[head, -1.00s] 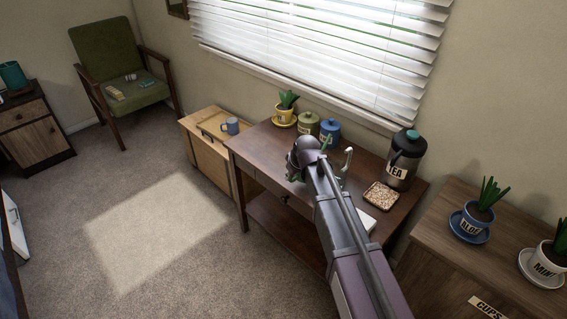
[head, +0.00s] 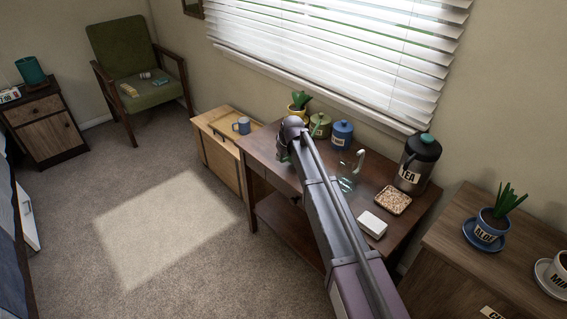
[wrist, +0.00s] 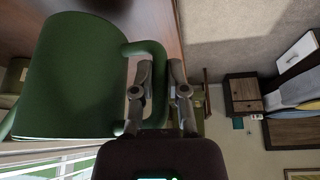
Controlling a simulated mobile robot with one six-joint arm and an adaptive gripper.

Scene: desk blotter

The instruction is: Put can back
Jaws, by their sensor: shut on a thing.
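A dark green can (wrist: 75,75) with a loop handle fills the left of the wrist view. My gripper (wrist: 161,75) is shut on its handle. In the head view my arm covers most of the can and my fingers; only a little green shows beside my wrist, over the left part of the dark wooden table (head: 262,167). I cannot tell whether the can touches the table.
Along the table's back stand a potted plant (head: 299,107), a green canister (head: 320,126), a blue canister (head: 342,134) and a TEA container (head: 416,165). A glassy item (head: 348,184), square tray (head: 393,201) and white box (head: 373,224) lie nearer. A mug (head: 241,125) sits left.

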